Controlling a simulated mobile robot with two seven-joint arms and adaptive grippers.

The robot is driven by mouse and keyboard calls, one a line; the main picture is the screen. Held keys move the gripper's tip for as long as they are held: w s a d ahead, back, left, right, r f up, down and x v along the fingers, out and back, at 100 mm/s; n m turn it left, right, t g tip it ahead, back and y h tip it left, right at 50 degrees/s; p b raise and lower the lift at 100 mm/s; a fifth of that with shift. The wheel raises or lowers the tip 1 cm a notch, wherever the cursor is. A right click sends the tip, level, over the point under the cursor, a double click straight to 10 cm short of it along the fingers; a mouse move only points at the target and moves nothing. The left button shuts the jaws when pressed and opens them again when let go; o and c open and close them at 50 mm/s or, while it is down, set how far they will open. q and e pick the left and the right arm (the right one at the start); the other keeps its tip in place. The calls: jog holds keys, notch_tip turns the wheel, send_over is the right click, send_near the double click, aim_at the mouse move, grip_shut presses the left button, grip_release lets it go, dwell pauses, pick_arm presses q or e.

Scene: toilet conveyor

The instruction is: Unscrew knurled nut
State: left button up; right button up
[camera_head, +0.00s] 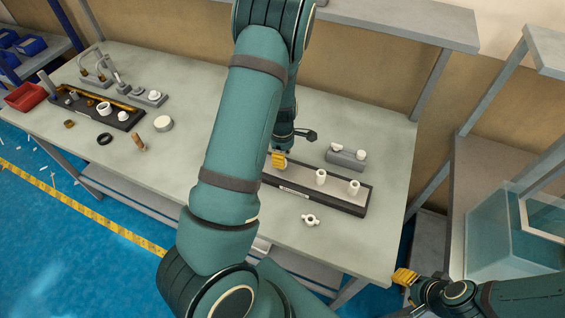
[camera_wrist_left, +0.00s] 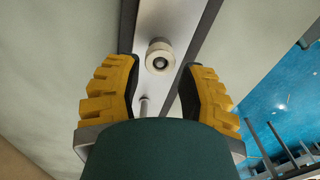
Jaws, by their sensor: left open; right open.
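A dark fixture with a pale top strip (camera_head: 337,192) lies on the right half of the table. Two white upright cylindrical parts, a left one (camera_head: 321,177) and a right one (camera_head: 353,187), stand on it. I cannot tell which part is the knurled nut. My left gripper (camera_head: 279,159) is over the strip's left end, partly hidden by my arm. In the left wrist view its yellow fingers (camera_wrist_left: 158,95) are apart and empty. A round white part with a dark hole (camera_wrist_left: 159,57) shows ahead of them on the strip. My right gripper (camera_head: 404,277) is open, beyond the table's front right corner.
A second fixture (camera_head: 123,120), a red bin (camera_head: 25,97) and loose parts are at the left. The table's right end is clear.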

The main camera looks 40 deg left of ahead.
pick_arm(q)
jog(key=m+b, duration=0.1)
jog(key=m, duration=0.4)
jog(key=shift+f+m, duration=0.1)
jog(key=shift+m, duration=1.1)
jog(key=shift+m+b, duration=0.45)
jog(key=shift+m, duration=0.65)
jog(key=m+b, duration=0.1)
jog(key=m, duration=0.4)
jog(key=m+b, duration=0.1)
jog(key=m, duration=0.1)
jog(key=shift+m, duration=0.3)
jog(key=m+b, duration=0.1)
jog(key=m, duration=0.3)
jog(key=shift+m, duration=0.3)
jog(key=m, duration=0.5)
jog(key=shift+m, duration=0.4)
